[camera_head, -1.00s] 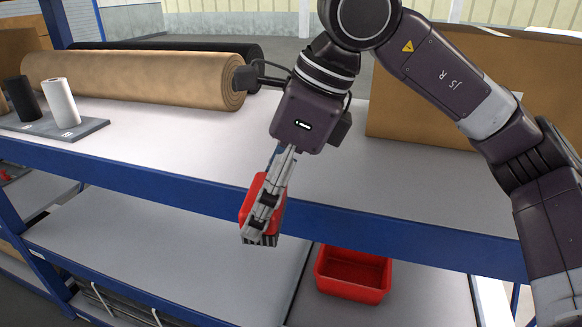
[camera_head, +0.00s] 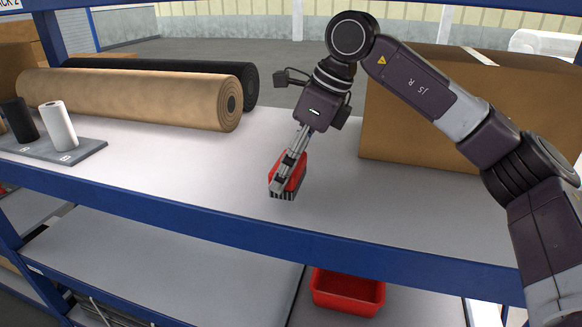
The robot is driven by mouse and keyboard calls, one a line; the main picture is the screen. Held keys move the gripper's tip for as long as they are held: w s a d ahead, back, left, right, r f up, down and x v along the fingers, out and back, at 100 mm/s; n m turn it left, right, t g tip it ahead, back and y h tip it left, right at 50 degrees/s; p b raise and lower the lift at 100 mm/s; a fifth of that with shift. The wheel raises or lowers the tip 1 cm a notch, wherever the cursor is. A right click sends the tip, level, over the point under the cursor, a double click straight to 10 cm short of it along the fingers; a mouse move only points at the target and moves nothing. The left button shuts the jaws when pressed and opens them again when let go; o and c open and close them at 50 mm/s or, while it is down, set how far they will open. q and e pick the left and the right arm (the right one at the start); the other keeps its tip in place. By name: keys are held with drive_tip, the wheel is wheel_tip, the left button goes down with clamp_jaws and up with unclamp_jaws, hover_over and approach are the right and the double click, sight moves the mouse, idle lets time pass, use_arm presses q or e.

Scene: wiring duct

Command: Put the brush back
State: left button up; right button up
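A red brush (camera_head: 289,176) with dark bristles pointing down is held in my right gripper (camera_head: 284,176), whose fingers are closed around its body. The brush is over the upper shelf's light top (camera_head: 235,165), near its blue front edge. I cannot tell whether the bristles touch the surface. A red open bin (camera_head: 348,291) sits on the lower shelf, below and to the right of the brush. My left gripper is not in view.
A brown roll (camera_head: 140,98) and a black roll (camera_head: 245,75) lie at the back left. A grey tray (camera_head: 85,152) holds a white roll (camera_head: 58,126) and a black roll. A large cardboard box (camera_head: 420,140) stands at the right. The shelf middle is clear.

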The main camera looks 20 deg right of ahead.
drive_tip(key=shift+w+d, duration=0.15)
drive_tip(key=shift+w, duration=0.15)
drive_tip(key=f, duration=0.1)
drive_tip(key=f+p, duration=0.2)
drive_tip(key=shift+w+d+f, duration=0.1)
drive_tip(key=shift+w+d, duration=0.2)
drive_tip(key=shift+w, duration=0.05)
drive_tip(key=shift+f, duration=0.2)
drive_tip(key=shift+f, duration=0.1)
drive_tip(key=shift+f, duration=0.15)
drive_tip(key=o, duration=1)
